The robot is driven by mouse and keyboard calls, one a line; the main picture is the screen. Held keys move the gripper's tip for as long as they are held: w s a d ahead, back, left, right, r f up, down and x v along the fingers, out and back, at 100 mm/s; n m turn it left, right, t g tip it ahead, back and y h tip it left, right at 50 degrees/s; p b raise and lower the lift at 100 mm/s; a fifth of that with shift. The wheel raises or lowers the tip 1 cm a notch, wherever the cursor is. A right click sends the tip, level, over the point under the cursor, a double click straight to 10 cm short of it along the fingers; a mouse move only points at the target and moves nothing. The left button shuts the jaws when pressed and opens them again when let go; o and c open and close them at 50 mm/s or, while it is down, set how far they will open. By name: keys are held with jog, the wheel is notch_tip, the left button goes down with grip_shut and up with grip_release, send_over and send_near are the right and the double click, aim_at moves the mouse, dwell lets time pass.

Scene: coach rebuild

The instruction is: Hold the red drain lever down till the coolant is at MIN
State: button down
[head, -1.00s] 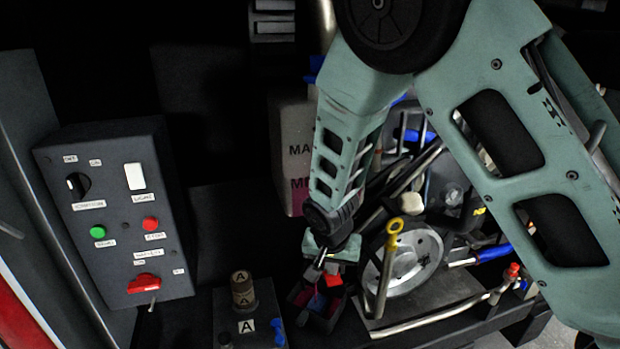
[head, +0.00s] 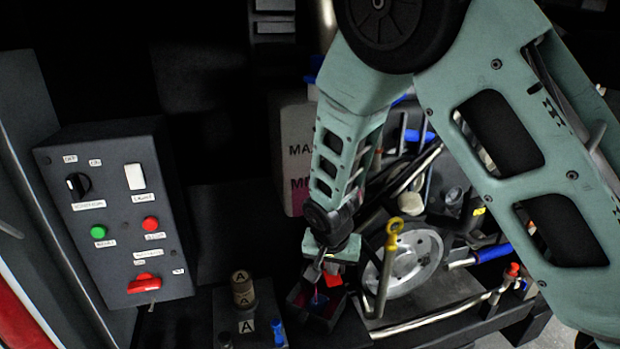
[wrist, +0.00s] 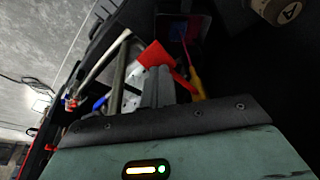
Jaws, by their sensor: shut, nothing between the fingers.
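The coolant tank (head: 292,135) is a pale box with MAX and MIN marks partly hidden behind my arm. Its lower part looks pinkish near the lower mark, but I cannot make out the exact level. The red drain lever (head: 333,280) shows beside my fingertips, above a dark open tray (head: 298,297); it is the red flap in the wrist view (wrist: 155,55). My gripper (head: 317,266) is shut and empty, with its grey fingers (wrist: 157,85) right beside the lever. I cannot tell whether they touch it.
A control panel (head: 115,220) with knobs and buttons stands at the left. A block with a cylinder marked A (head: 242,290) is left of the tray. A yellow-topped dipstick (head: 392,235), a grey pulley wheel (head: 415,255) and pipes crowd the right.

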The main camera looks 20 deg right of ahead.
notch_tip(320, 180, up, 8)
jog(key=p, duration=0.6)
jog(key=s+a+n+g+b, duration=0.1)
jog(key=s+a+n+b, duration=0.1)
jog(key=s, duration=0.6)
jog(key=s+a+r+n+g+y+b, duration=0.1)
jog(key=s+a+n+b, duration=0.1)
jog(key=s+n+b, duration=0.3)
jog(key=s+a+n+g+y+b, duration=0.1)
jog(key=s+n+b, duration=0.3)
jog(key=s, duration=0.9)
jog(key=a+n, duration=0.1)
jog(key=n, duration=0.1)
jog(key=shift+s+r+n, duration=0.25)
jog(key=shift+r+n, duration=0.1)
jog(key=shift+n, duration=0.05)
